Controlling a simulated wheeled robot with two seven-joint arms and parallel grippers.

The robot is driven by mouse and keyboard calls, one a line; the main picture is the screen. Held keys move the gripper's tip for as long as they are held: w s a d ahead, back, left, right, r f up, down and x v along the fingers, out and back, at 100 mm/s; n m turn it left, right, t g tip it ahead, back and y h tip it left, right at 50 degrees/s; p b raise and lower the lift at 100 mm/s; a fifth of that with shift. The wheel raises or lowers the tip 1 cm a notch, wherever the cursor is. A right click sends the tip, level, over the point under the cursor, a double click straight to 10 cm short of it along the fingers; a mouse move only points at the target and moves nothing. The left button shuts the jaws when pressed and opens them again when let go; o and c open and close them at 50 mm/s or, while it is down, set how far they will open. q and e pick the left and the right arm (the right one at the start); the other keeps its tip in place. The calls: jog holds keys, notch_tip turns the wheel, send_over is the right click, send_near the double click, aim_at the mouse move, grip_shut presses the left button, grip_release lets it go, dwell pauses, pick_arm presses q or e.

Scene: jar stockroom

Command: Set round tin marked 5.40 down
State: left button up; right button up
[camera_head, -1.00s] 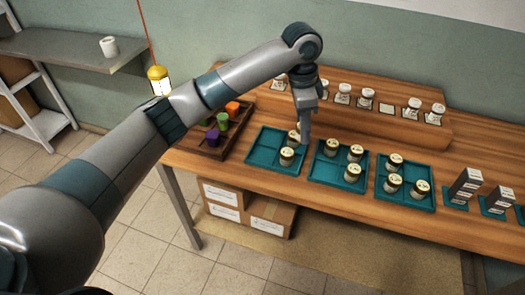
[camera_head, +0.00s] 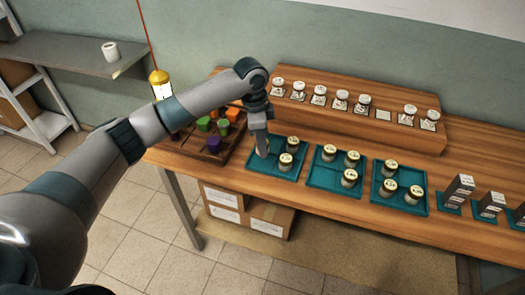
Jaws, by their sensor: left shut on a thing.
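My left gripper (camera_head: 261,150) is shut on a round tin (camera_head: 265,153), largely hidden by the fingers. It is low over the back left compartment of the leftmost teal tray (camera_head: 252,164). I cannot tell whether the tin touches the tray floor. Two other tins with pale lids stand in this tray, one at the back right (camera_head: 292,143) and one at the front right (camera_head: 286,161). No price marks can be read at this size. My right gripper is not in view.
A wooden crate (camera_head: 196,151) with coloured blocks is close left of the tray. A middle tray (camera_head: 323,178) and a right tray (camera_head: 385,190) hold more tins. Jars line a raised wooden shelf (camera_head: 345,122) behind, with one bare white square (camera_head: 384,114).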

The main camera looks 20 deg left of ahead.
pick_arm(q)
jog(key=shift+f, duration=0.35)
notch_tip(320, 180, down, 3)
jog(key=shift+r+p, duration=0.15)
jog(key=shift+p, duration=0.7)
jog(key=shift+f, duration=0.25)
jog(key=shift+f, duration=0.1)
jog(key=o, duration=0.7)
jog(key=shift+o, duration=0.3)
